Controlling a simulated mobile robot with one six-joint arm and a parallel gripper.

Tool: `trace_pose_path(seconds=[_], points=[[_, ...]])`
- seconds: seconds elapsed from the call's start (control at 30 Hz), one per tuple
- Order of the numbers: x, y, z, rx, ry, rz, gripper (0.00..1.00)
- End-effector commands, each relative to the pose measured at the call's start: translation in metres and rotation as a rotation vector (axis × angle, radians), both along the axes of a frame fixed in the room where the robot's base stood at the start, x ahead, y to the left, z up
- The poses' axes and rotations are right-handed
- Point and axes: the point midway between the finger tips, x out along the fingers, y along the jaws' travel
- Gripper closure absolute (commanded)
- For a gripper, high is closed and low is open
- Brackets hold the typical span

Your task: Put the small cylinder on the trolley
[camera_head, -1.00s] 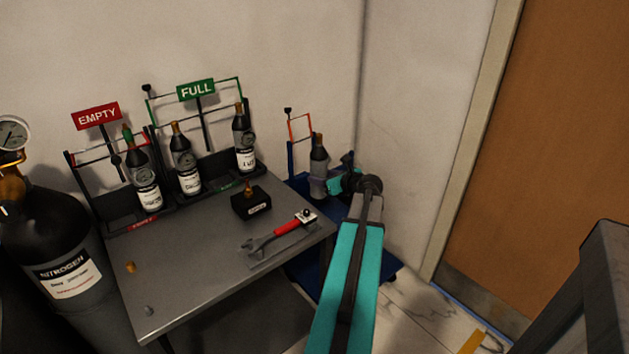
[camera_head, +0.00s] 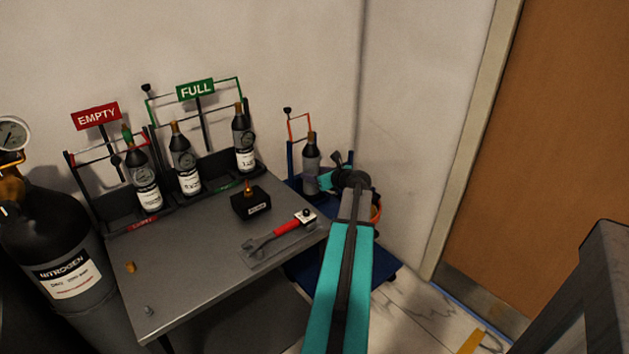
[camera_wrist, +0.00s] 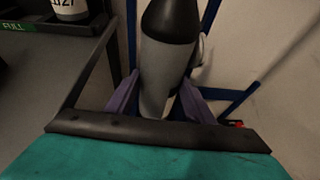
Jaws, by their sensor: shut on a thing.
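The small cylinder (camera_head: 311,158), grey with a dark shoulder and brass top, is upright at the blue trolley (camera_head: 300,270), in front of its orange-red rail. My gripper (camera_head: 312,183) is shut around the cylinder's body. In the wrist view the cylinder (camera_wrist: 168,65) stands between my two purple fingers (camera_wrist: 160,100), with the trolley's blue frame (camera_wrist: 240,100) behind it. The cylinder's base is hidden, so I cannot tell whether it rests on the trolley deck.
A grey table (camera_head: 200,270) left of the trolley holds several cylinders in EMPTY and FULL racks, a black block (camera_head: 251,204) and a red-handled wrench (camera_head: 288,229). A large nitrogen cylinder (camera_head: 60,250) stands at far left. A wall is close behind the trolley.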

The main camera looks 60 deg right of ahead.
Motion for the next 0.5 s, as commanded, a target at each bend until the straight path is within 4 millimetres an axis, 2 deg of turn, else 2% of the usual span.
trace_pose_path(seconds=[0.2,0.5], points=[[0.0,0.0,-0.022,0.001,-0.003,-0.001,1.0],[0.0,0.001,-0.026,-0.001,-0.003,0.0,1.0]])
